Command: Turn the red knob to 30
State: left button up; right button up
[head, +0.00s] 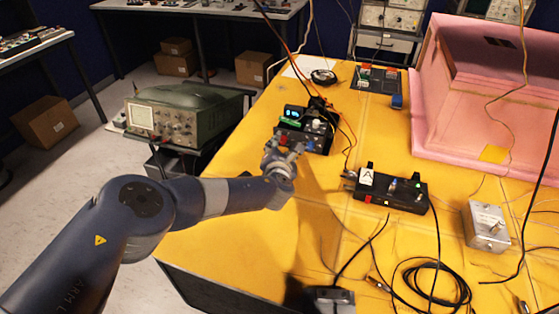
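A small black device (304,128) with a lit blue display (292,113) stands on the yellow table. A small red part (283,139) shows low on its front, close to my gripper; I cannot tell whether it is the red knob, and no scale or 30 mark is readable. My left gripper (281,152) is right in front of this device, its fingers pointing towards the lower front. The gripper is small and partly merges with the device, so its opening and any contact are unclear. My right gripper is not in view.
A black box labelled A (392,187) stands right of my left gripper. A grey metal box (486,226) and a coiled black cable (432,282) lie further right. A pink foam enclosure (480,90) fills the back right. Thin wires cross the yellow table (235,245).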

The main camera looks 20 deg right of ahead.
pick_arm(q)
jog(key=shift+v, duration=5.3)
jog(key=shift+c, duration=0.4)
